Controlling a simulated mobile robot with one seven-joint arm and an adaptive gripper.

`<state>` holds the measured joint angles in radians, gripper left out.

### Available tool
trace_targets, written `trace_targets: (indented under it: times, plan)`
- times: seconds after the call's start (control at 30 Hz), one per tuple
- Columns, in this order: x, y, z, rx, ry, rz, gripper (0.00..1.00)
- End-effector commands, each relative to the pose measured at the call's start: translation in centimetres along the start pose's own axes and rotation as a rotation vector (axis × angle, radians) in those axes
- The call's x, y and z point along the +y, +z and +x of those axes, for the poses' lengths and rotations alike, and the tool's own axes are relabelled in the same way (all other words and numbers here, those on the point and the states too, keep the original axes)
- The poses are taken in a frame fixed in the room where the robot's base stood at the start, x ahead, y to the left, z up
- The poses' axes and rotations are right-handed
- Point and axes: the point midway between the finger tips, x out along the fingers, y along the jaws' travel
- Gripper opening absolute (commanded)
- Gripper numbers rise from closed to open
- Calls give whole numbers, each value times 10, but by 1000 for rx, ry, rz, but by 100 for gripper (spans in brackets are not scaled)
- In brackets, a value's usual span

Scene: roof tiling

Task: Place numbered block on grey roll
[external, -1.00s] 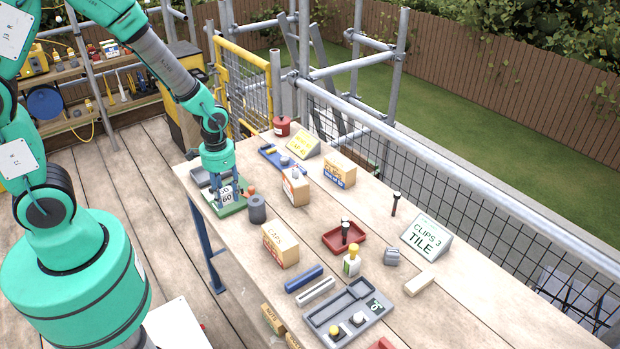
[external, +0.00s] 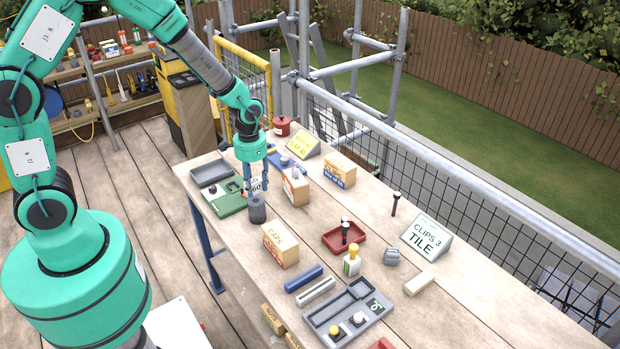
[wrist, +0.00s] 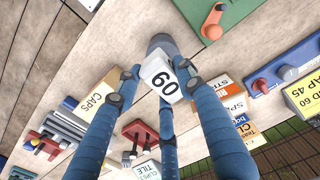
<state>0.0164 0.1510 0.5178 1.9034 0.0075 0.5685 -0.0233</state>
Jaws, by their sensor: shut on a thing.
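A white block marked 60 (wrist: 162,77) is held between the blue fingers of my gripper (wrist: 162,88). In the external view the block (external: 257,185) is at my gripper (external: 257,188), directly above the dark grey roll (external: 257,212), which stands upright on the bench. The roll also shows in the wrist view (wrist: 160,43), partly hidden behind the block. I cannot tell whether the block touches the top of the roll.
A cardboard box (external: 295,190) stands close on the right, and a CAPS box (external: 280,246) stands in front. A red tray (external: 340,246) and grey tray (external: 322,322) are farther along the bench.

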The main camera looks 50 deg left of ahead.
Motion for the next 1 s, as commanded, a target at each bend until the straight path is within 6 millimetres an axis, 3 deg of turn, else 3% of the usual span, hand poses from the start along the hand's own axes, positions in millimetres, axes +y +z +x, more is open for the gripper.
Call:
trace_targets:
  times: [0.17, 0.5, 0.97, 1.0]
  plan:
    - [0, 0, 4, -1, 0, 0, 12]
    - [0, 0, 35, -1, 0, 0, 12]
    - [0, 0, 39, 0, 0, 0, 12]
    - [0, 0, 38, 0, 0, 0, 44]
